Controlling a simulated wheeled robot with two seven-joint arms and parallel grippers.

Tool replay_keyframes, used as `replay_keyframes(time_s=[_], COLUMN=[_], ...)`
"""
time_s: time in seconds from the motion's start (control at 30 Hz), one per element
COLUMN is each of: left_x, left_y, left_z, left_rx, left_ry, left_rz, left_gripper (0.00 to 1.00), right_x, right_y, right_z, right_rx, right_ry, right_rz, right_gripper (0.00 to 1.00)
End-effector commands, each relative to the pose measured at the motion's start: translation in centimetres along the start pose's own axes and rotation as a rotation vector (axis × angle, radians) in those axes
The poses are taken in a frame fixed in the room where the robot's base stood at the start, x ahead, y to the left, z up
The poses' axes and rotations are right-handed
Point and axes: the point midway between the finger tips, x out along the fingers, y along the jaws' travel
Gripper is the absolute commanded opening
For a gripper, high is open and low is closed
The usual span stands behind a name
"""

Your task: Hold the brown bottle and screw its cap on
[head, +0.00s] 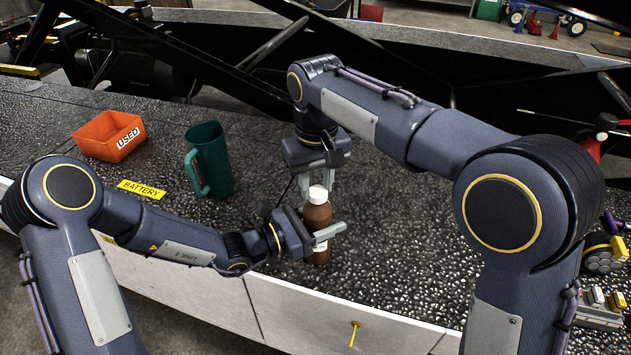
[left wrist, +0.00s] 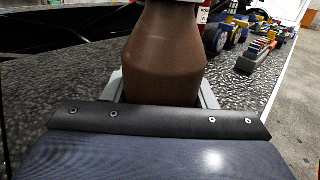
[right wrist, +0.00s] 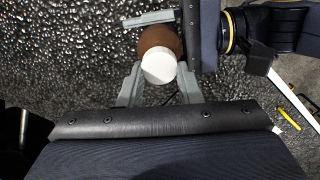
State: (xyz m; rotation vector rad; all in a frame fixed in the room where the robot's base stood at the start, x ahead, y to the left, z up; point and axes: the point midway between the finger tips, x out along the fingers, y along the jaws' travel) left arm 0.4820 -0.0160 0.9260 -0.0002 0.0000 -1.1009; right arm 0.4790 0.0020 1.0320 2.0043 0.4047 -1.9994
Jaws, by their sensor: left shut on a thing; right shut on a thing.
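The brown bottle (head: 318,218) stands upright on the dark textured surface near its front edge. My left gripper (head: 330,236) is shut around its body from the left, and the bottle fills the left wrist view (left wrist: 165,60). The white cap (head: 317,194) sits on the bottle's top. My right gripper (head: 317,183) reaches down from above with its fingers at the cap. In the right wrist view the cap (right wrist: 158,66) lies between the right fingertips, above the brown shoulder. The threads are hidden, so I cannot tell how tightly the cap sits.
An orange bin (head: 108,136) marked USED and a teal mug (head: 208,160) stand at the left, near a yellow BATTERY label (head: 142,189). A yellow pin (head: 354,333) sticks out of the white front panel. Coloured parts (head: 603,300) lie at the far right.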

Motion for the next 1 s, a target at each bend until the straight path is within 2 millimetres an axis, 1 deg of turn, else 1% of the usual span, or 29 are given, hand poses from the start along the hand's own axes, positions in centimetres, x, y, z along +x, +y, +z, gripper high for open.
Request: replay_keyframes(time_s=[0.03, 0.1, 0.17, 0.2, 0.27, 0.5, 0.77, 1.0], left_x=[0.0, 0.0, 0.0, 0.0, 0.0, 0.0, 0.0, 0.0], left_y=[0.0, 0.0, 0.0, 0.0, 0.0, 0.0, 0.0, 0.0], left_z=[0.0, 0.0, 0.0, 0.0, 0.0, 0.0, 0.0, 0.0], left_rx=[0.0, 0.0, 0.0, 0.0, 0.0, 0.0, 0.0, 0.0], left_ry=[0.0, 0.0, 0.0, 0.0, 0.001, 0.001, 0.001, 0.001], left_rz=[0.001, 0.001, 0.001, 0.001, 0.001, 0.0, 0.0, 0.0], left_gripper=[0.0, 0.0, 0.0, 0.0, 0.0, 0.0, 0.0, 0.0], right_x=[0.0, 0.0, 0.0, 0.0, 0.0, 0.0, 0.1, 0.1], right_y=[0.0, 0.1, 0.2, 0.3, 0.4, 0.5, 0.4, 0.1], right_z=[0.0, 0.0, 0.1, 0.1, 0.1, 0.5, 0.9, 1.1], right_rx=[0.124, 0.317, 0.483, 0.595, 0.76, 1.424, 2.148, 2.823], right_ry=[0.001, 0.001, 0.002, 0.001, 0.001, 0.0, 0.0, 0.001], right_rz=[0.001, 0.002, 0.002, 0.002, 0.003, 0.005, 0.005, 0.007], right_gripper=[0.11, 0.11, 0.11, 0.11, 0.11, 0.11, 0.11, 0.11])
